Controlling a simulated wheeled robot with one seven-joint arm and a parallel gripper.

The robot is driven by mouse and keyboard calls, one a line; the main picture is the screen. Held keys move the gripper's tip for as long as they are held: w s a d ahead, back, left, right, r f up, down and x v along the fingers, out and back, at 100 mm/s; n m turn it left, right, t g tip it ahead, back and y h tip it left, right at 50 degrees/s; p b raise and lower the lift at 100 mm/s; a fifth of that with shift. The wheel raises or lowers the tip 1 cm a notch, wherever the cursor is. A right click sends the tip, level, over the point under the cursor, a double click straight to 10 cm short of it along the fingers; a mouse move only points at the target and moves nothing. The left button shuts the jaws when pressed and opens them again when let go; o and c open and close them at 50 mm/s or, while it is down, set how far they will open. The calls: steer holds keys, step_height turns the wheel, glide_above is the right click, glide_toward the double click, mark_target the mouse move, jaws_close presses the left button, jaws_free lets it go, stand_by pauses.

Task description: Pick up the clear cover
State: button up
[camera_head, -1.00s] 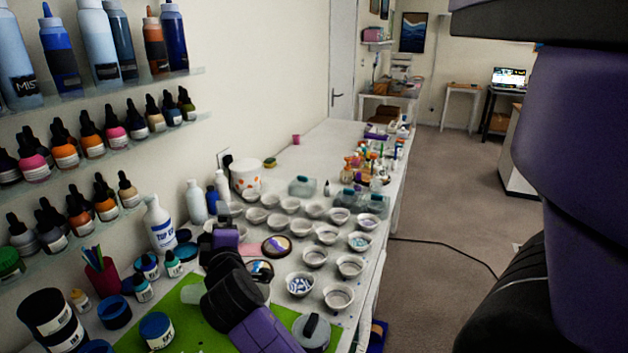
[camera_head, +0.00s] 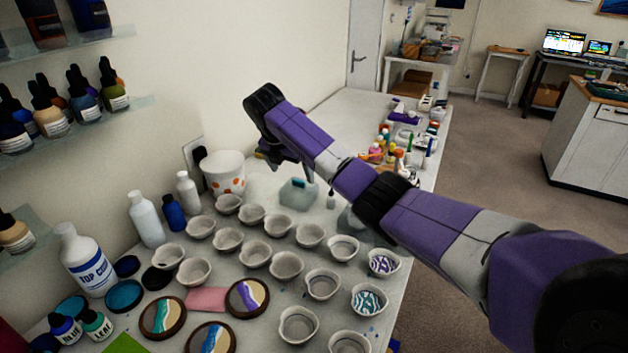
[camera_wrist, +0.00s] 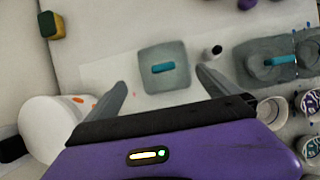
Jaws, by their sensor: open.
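A clear cover (camera_head: 298,194) with a teal handle stands on the white table, beside the spotted white bucket. In the wrist view this clear cover (camera_wrist: 163,82) lies ahead of my gripper (camera_wrist: 161,77), with its handle between the two fingers in the picture. My gripper (camera_head: 272,163) is open and empty, above and apart from the cover. A second clear cover (camera_head: 368,227) is partly hidden behind my arm; it shows at the right in the wrist view (camera_wrist: 273,75), over something I cannot make out.
The white bucket (camera_head: 223,173) stands left of the cover, close to the wall. Several small bowls (camera_head: 284,266) fill the table in front. A small dark-capped bottle (camera_head: 331,200) stands just right of the cover. Paint bottles crowd the table's far right.

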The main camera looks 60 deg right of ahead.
mark_target(297, 182)
steer(key=shift+s+d+f, duration=0.15)
steer(key=shift+d+f, duration=0.05)
steer(key=shift+d, duration=0.15)
steer(key=shift+x, duration=1.2)
steer(key=x, duration=0.1)
steer(key=p+x, duration=0.1)
steer(key=x, duration=0.3)
steer(key=shift+s+a+f, duration=0.1)
steer(key=shift+s+a, duration=0.1)
steer(key=shift+a, duration=0.15)
steer(key=shift+c, duration=0.4)
steer(key=c, duration=1.1)
